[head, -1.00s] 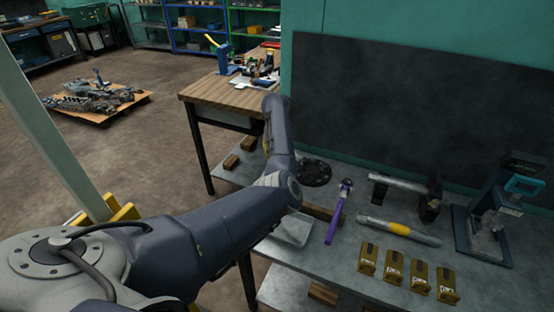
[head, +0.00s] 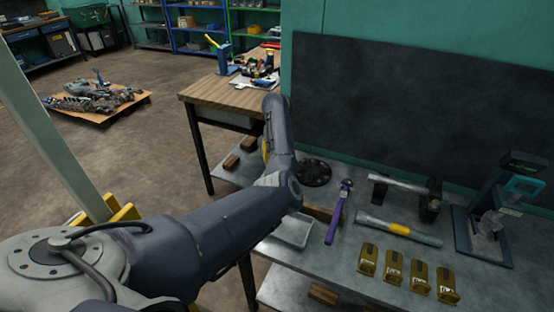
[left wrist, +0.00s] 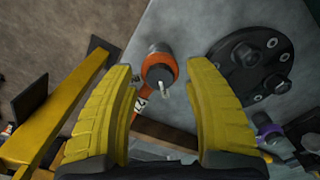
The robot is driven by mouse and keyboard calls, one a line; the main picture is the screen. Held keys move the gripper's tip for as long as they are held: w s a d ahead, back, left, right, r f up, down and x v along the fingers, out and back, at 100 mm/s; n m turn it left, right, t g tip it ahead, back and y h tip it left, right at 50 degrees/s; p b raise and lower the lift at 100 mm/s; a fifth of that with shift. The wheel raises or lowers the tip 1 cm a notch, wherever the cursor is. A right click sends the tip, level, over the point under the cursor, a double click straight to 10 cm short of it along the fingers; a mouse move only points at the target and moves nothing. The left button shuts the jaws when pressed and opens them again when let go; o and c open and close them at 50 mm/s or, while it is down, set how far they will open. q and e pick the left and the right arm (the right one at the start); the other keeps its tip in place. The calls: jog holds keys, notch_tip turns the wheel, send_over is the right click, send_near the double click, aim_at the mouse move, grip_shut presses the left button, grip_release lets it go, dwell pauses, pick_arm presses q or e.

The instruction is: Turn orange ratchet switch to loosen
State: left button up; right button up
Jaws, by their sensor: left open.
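An orange ratchet (left wrist: 157,67) lies in the middle of the left wrist view, with a dark round piece at its head and a small light switch lever (left wrist: 164,90) on its face. Its handle runs down behind my fingers. My left gripper (left wrist: 160,80) is open, its yellow fingers on either side of the ratchet head, with gaps visible on both sides. I cannot tell how far above it the fingertips are. In the head view my left arm hides the orange ratchet and most of the gripper. My right gripper is not in view.
A black bolted flange (head: 314,172) stands just right of the gripper; it also shows in the left wrist view (left wrist: 240,75).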

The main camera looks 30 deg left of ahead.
pick_arm(q)
notch_tip(320, 180, up, 12)
dwell(0.7)
dwell(0.4)
